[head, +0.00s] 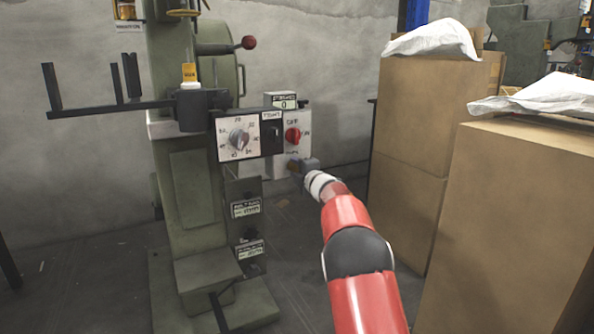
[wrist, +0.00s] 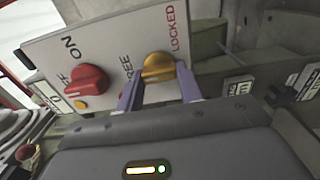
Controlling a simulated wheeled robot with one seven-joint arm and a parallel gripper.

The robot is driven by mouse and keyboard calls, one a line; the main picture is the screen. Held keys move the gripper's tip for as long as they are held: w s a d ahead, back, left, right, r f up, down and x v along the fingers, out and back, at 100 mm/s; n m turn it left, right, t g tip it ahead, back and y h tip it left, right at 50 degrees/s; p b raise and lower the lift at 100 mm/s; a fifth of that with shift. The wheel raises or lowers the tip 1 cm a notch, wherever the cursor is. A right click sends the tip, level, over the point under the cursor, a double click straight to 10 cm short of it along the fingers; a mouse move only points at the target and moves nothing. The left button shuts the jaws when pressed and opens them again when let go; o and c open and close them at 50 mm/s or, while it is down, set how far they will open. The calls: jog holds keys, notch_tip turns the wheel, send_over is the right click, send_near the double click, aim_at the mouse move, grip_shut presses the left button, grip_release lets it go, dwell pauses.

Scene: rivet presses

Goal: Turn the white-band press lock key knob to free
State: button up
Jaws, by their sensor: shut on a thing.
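The green press (head: 185,190) stands left of centre in the head view, with a pale band (head: 160,130) across its column. Its control panel (head: 292,130) faces me. In the wrist view the yellow lock key knob (wrist: 158,66) sits on the panel between the words FREE and LOCKED. My gripper (wrist: 159,78) has its two purple fingers on either side of this knob, shut on it. The knob's exact pointing direction is hard to read. In the head view my gripper (head: 303,166) is at the panel's lower edge and hides the knob.
A red switch knob (wrist: 86,80), marked ON and OFF, is beside the yellow knob; it also shows in the head view (head: 292,135). A grey dial (head: 239,139) is left of it. Cardboard boxes (head: 412,130) stand close on the right. Floor between is clear.

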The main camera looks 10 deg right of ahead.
jog(key=o, duration=1)
jog(key=shift+s, duration=0.1)
jog(key=v, duration=0.7)
jog(key=shift+s, duration=0.3)
jog(key=shift+d, duration=0.1)
